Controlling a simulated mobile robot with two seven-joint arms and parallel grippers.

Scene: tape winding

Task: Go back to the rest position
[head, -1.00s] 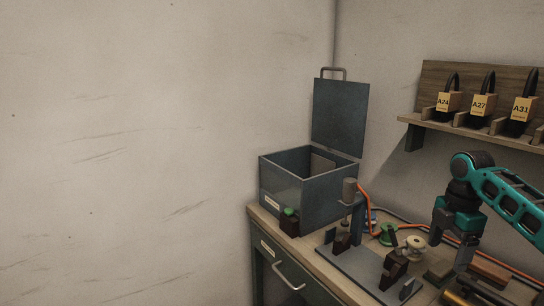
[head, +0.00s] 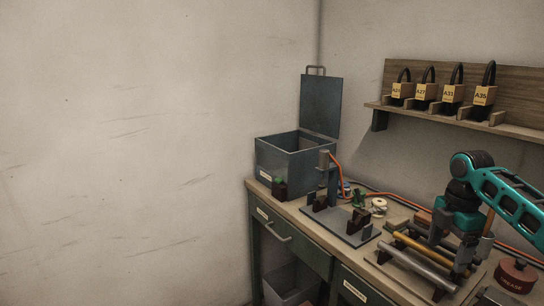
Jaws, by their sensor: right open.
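My right gripper (head: 459,246) hangs downward over the right part of the workbench (head: 262,193), at the end of a teal and black arm. Its jaws are open, with nothing visible between them. A brass-coloured rod and a grey rod (head: 416,269) lie below and beside it, and the hand partly hides that area. I cannot tell how high the fingertips are above the bench. My left gripper is not in view.
An open grey metal box (head: 284,165) stands at the back left of the bench. A winding jig (head: 340,223) stands before it, beside small spools (head: 379,204). A red tin (head: 516,276) is at the right.

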